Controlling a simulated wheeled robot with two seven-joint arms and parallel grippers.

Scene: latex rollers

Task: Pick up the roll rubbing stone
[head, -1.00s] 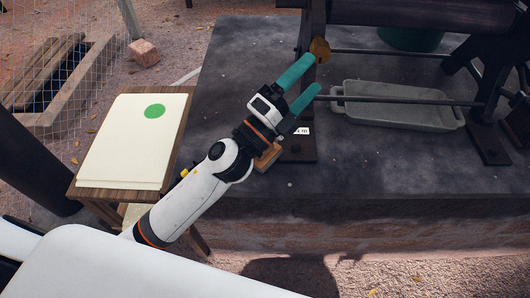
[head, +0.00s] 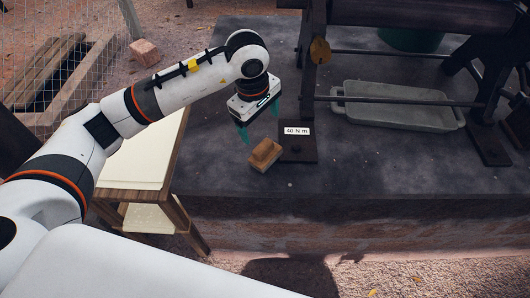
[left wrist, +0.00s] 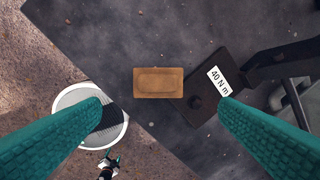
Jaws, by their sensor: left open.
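The roll rubbing stone looks to be the small tan-brown block (head: 264,154) lying on the dark slab, close to the roller machine's foot. In the left wrist view the block (left wrist: 158,83) lies between my two teal fingers, further down and apart from them. My left gripper (head: 260,122) is open and empty, pointing down above and slightly behind the block in the head view. It also shows in the left wrist view (left wrist: 160,115). My right gripper is in neither view.
A plate marked "40 N m" (head: 297,131) sits on the machine's foot (head: 297,153) beside the block. A grey tray (head: 395,105) lies under the rollers. A wooden side table (head: 130,195) with a cream top stands left of the dark slab (head: 355,165). A brick (head: 144,52) lies behind.

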